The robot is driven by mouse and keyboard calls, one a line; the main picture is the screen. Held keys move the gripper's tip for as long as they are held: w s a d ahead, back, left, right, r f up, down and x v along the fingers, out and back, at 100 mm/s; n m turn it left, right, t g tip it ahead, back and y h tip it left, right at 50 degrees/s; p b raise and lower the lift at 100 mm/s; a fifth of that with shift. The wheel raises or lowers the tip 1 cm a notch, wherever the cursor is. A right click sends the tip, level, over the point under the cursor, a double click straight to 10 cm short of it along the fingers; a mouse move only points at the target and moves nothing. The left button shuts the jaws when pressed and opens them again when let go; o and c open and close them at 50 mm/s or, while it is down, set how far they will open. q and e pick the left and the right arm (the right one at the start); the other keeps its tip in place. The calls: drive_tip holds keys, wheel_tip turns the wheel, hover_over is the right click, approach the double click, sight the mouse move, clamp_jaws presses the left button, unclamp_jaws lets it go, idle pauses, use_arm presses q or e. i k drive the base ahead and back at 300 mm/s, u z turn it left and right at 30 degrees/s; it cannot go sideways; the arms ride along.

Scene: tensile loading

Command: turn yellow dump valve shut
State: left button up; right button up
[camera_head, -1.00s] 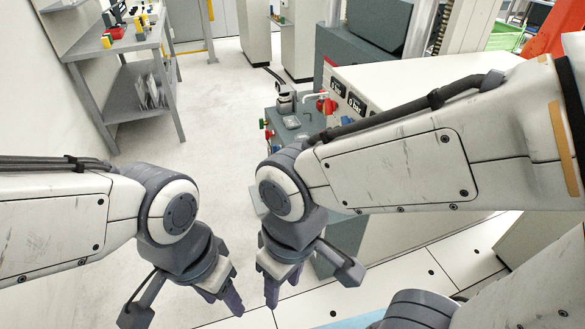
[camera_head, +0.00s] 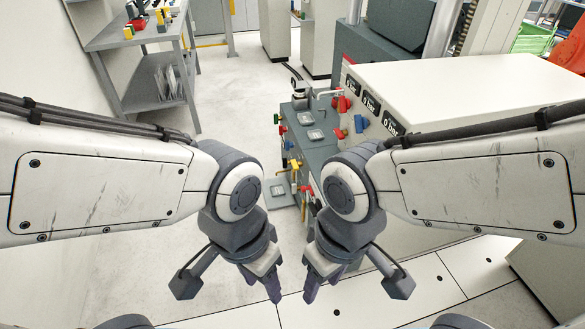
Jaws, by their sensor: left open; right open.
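A yellow valve handle (camera_head: 295,166) shows on the left side of the grey valve bench, beyond my grippers. Its lower part and exact angle are hard to make out at this size. My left gripper (camera_head: 268,280) is open and empty in front of the bench, below the valve in the picture. My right gripper (camera_head: 316,280) is open and empty beside it, to the right. Neither gripper touches the valve. My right arm's wrist hides part of the bench.
A red handle (camera_head: 309,194) sits close below the yellow one. Green (camera_head: 277,118), red (camera_head: 343,103) and blue (camera_head: 359,123) handles are nearby. A white cabinet (camera_head: 460,85) with bar readouts stands right. A grey shelf (camera_head: 120,40) stands far left.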

sight(295, 165)
drive_tip(key=u, duration=0.35)
drive_tip(key=i, duration=0.55)
drive_tip(key=u, duration=0.55)
drive_tip(key=i, duration=1.7)
drive_tip(key=z, duration=0.55)
